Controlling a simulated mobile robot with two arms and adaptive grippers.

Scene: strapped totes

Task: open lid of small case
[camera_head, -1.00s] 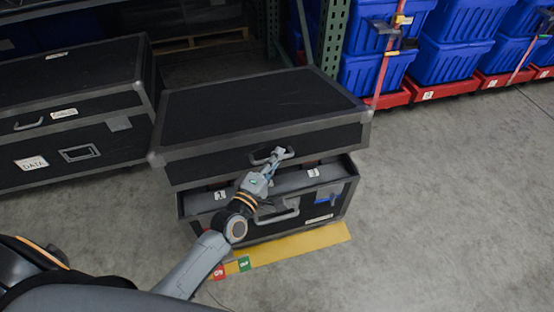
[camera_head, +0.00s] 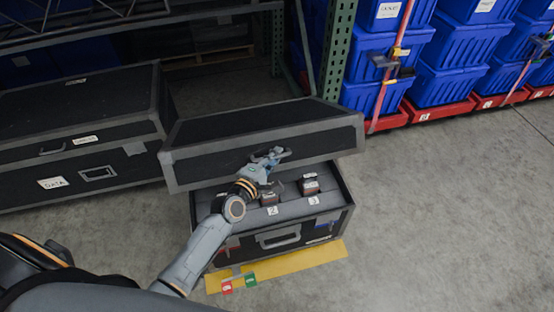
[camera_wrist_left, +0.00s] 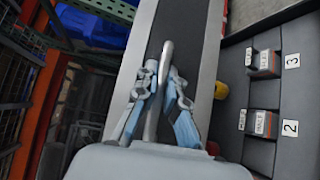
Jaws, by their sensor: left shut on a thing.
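The small case (camera_head: 320,227) is black with grey metal edges and stands on the floor in the middle of the head view. Its lid (camera_head: 325,138) is tilted up, with a gap at the front that shows the grey interior. My left gripper (camera_head: 272,156) is at the front of the lid, shut on the lid handle (camera_wrist_left: 165,65), a grey bar between its fingers in the left wrist view. Inside the case are slots labelled 2 and 3 with small boxes (camera_head: 309,185). My arm hides part of the case's left side. My right gripper is not in view.
A larger black case (camera_head: 100,172) labelled DATA stands at the left. Blue totes (camera_head: 448,90) on red bases line the back right. A yellow floor strip (camera_head: 315,258) lies in front of the small case. The floor at right is clear.

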